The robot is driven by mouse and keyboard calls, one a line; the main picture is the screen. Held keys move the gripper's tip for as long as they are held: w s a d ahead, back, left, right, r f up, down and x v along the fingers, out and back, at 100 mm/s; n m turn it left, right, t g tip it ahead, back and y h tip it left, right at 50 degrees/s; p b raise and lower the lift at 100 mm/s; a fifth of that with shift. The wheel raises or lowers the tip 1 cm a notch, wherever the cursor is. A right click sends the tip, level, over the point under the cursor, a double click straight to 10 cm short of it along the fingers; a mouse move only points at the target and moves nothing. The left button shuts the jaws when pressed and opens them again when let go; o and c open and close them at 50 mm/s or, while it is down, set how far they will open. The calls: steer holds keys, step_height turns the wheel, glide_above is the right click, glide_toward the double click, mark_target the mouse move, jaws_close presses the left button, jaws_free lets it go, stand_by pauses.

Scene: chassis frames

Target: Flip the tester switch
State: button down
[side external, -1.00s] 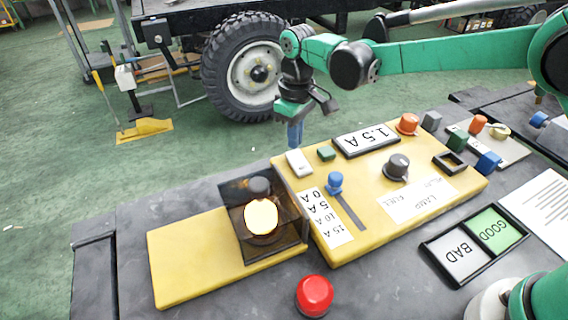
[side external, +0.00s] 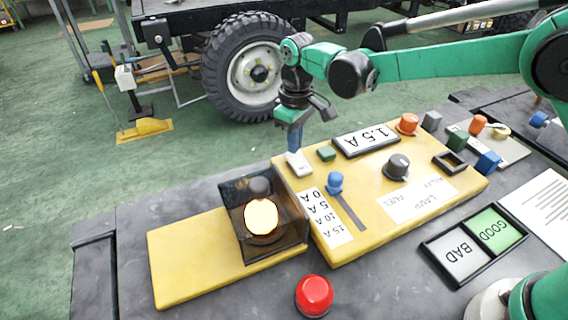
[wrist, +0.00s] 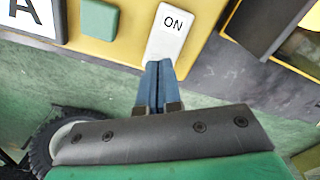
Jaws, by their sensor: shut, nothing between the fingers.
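The tester (side external: 370,225) is a yellow panel on the dark bench. Its switch is a white rocker (side external: 301,166) at the panel's far left corner. In the wrist view the switch (wrist: 168,32) shows the word ON. My gripper (side external: 295,148) is shut and empty, pointing down with its blue fingertips at the far end of the switch. In the wrist view the fingertips (wrist: 158,66) meet the near edge of the switch; I cannot tell if they press on it.
A green button (side external: 326,153) and the 1.5 A display (side external: 366,140) sit right of the switch. A dark clear-walled box with a glowing lamp (side external: 261,217) stands to the left. A blue slider (side external: 335,183), grey knob (side external: 397,167) and red button (side external: 314,296) are nearby.

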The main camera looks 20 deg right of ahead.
steer(key=shift+f, duration=0.65)
steer(key=shift+r, duration=3.5)
steer(key=s+d+r+m+t, duration=0.3)
steer(key=s+d+r+t, duration=0.1)
steer(key=s+d+r, duration=0.3)
steer(key=s+d+f+m+t, duration=0.3)
steer(key=s+d+f, duration=0.1)
steer(key=s, duration=0.4)
steer(key=shift+s+d+f, duration=0.15)
steer(key=shift+s+d, duration=0.1)
steer(key=shift+d, duration=0.65)
